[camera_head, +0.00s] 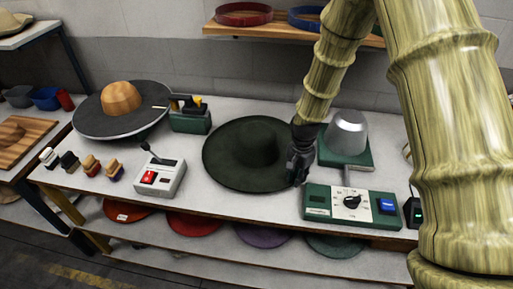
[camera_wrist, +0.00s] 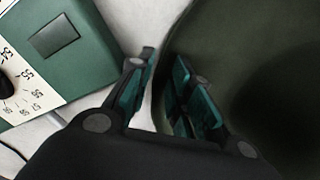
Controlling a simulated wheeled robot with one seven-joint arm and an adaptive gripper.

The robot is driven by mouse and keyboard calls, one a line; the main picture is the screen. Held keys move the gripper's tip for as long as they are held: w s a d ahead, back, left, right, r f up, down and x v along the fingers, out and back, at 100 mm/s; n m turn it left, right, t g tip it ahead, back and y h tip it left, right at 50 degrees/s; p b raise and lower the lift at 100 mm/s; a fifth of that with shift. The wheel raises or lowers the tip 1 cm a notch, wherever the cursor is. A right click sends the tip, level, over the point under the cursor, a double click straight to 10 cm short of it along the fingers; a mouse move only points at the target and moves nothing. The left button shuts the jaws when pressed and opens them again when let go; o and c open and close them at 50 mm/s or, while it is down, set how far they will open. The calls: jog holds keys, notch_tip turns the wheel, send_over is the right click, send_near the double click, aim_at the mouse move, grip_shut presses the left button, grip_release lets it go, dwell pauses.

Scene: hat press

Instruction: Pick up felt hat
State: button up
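The dark green felt hat (camera_head: 245,152) lies brim down on the white table, its crown up and its wide brim flat. My gripper (camera_head: 298,172) is at the right edge of the brim, between the hat and the green press device. In the wrist view, the hat (camera_wrist: 255,60) fills the right side. My gripper's two fingers (camera_wrist: 164,75) are apart, with the brim's edge showing in the gap between them. The right finger overlaps the brim in this view. I cannot tell whether either finger touches the felt.
Right of the hat stands a green control box (camera_head: 325,205) with a dial, and a metal dome (camera_head: 346,132) on a green base. Left are a switch box (camera_head: 160,178), a green tool holder (camera_head: 190,121) and a round grey plate (camera_head: 90,118) with a wooden block. Discs lie on the shelf below.

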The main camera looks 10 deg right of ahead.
grip_shut()
jog(key=shift+w+r, duration=0.1)
jog(key=shift+r, duration=0.05)
